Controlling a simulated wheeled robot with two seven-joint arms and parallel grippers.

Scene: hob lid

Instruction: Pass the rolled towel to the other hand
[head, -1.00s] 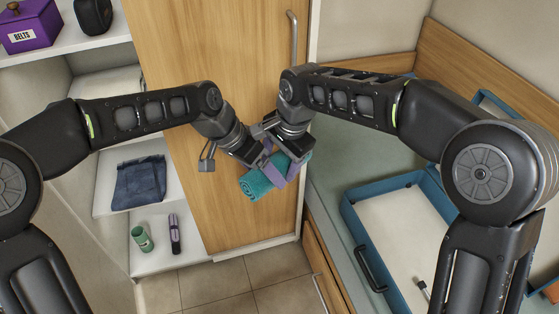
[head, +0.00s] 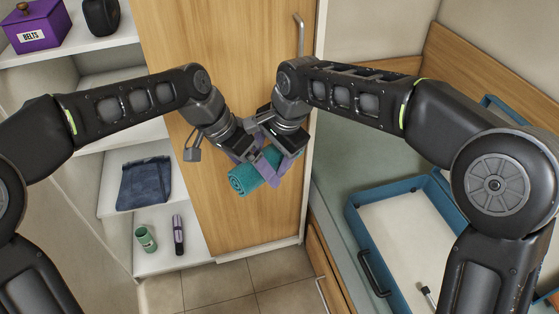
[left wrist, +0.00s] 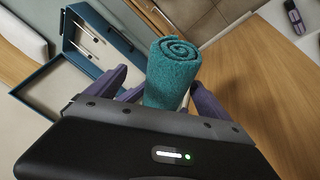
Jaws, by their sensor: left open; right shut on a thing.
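The rolled teal towel (head: 244,180) is held in the air in front of the wooden cabinet door, its spiral end toward the lower left. My right gripper (head: 281,168) is shut on the towel near its right end. My left gripper (head: 252,163) is close beside it, with its purple fingers open near the towel. In the left wrist view the towel (left wrist: 172,72) stands up between the spread fingers of the left gripper (left wrist: 155,88), with a gap visible on its left side. The inner end of the towel is hidden by the gripper body.
Open shelves at the left hold a purple BELTS box (head: 38,27), a folded blue cloth (head: 145,183), a green cup (head: 146,239) and a dark bottle (head: 178,235). A blue-rimmed tray (head: 356,225) lies at the right. The wooden door (head: 220,60) is right behind the towel.

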